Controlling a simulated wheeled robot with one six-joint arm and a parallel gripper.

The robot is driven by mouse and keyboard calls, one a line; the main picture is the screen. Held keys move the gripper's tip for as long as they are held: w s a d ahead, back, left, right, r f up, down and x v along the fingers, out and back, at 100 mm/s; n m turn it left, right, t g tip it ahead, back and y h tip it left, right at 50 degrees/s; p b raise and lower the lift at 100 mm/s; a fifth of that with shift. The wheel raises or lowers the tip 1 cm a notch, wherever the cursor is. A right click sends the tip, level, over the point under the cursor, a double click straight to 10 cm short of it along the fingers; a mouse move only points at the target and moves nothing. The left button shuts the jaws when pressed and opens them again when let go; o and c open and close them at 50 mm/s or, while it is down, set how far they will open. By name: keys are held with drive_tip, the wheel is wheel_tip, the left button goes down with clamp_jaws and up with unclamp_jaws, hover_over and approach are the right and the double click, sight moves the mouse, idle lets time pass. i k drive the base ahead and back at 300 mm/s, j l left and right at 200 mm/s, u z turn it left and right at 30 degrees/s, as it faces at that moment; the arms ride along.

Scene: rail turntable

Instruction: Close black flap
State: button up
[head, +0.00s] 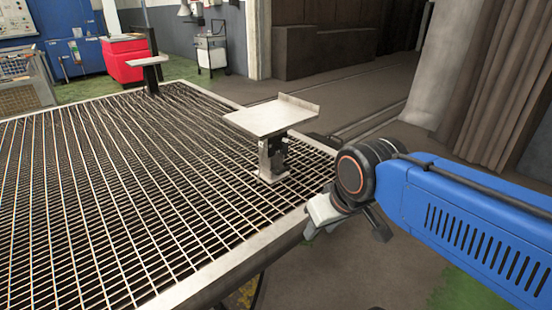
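I cannot make out a black flap for certain in the head view. A metal stand with a flat pale plate (271,117) rises from the near right part of the grating table, and small dark parts show on its post. My blue arm reaches in from the right. Its end, with my gripper (345,222), hangs beside the table's right edge, to the right of and below the stand. My gripper is small and partly hidden by the wrist, so its fingers cannot be told apart. I see nothing held in it.
A large metal grating table (110,200) with a pale rim fills the left and middle. A second small stand (148,62) is at its far edge. A red cabinet (122,60) and a white cart (211,52) stand beyond. Brown curtains (510,80) hang at right. The floor behind the stand is clear.

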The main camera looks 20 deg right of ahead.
sight(323, 140)
drive_tip(key=i+l, duration=0.2)
drive_tip(key=l, duration=0.35)
drive_tip(key=i+l, duration=0.15)
drive_tip(key=l, duration=0.35)
drive_tip(key=i+l, duration=0.2)
drive_tip(key=l, duration=0.35)
drive_tip(key=i+l, duration=0.15)
drive_tip(key=l, duration=0.35)
drive_tip(key=i+l, duration=0.2)
drive_tip(key=l, duration=0.35)
drive_tip(key=i+l, duration=0.15)
drive_tip(key=l, duration=0.35)
drive_tip(key=i+l, duration=0.2)
drive_tip(key=l, duration=0.35)
drive_tip(key=i+l, duration=0.15)
drive_tip(key=l, duration=0.35)
